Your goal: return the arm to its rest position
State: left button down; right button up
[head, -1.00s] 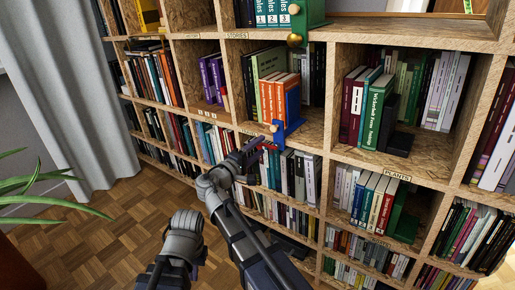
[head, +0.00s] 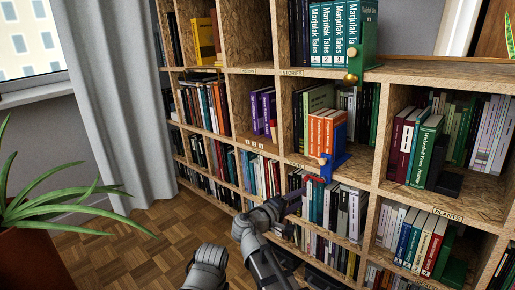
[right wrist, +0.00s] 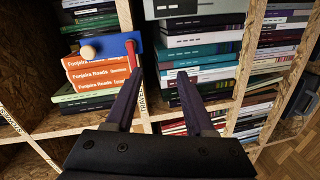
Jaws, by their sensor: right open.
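My right gripper (head: 305,190) is held in front of the bookcase, just below the shelf edge with the orange books. In the right wrist view its two dark fingers (right wrist: 157,82) are spread, with nothing between them. A blue bookend (head: 336,164) with a pale knob stands at the orange books (head: 326,130); it also shows in the right wrist view (right wrist: 112,46). A red strip by the bookend lies close to the left finger in that view; I cannot tell whether they touch. My left gripper is not in view.
The OSB bookcase (head: 408,189) fills the middle and right with rows of books. A green bookend (head: 364,40) with a brass knob stands on an upper shelf. A grey curtain (head: 115,90), a plant (head: 50,195) and a window are left. Parquet floor (head: 130,245) is open below.

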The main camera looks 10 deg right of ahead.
jog(key=s+f+m+g+y, duration=0.35)
jog(key=s+f, duration=0.25)
jog(key=f, duration=0.2)
jog(key=s+f+m+g+y, duration=0.2)
jog(key=s+f+g+y, duration=0.3)
jog(key=f, duration=0.4)
jog(key=s+a+n+g+y+p, duration=0.1)
jog(key=s+a+n+y, duration=0.1)
jog(key=s+a, duration=0.45)
jog(key=s+a+n+y+p, duration=0.15)
jog(key=s+a, duration=0.25)
jog(key=a, duration=0.6)
notch_tip(320, 180, up, 39)
jog(key=p, duration=3.8)
jog(key=shift+f, duration=0.15)
jog(key=shift+w, duration=0.1)
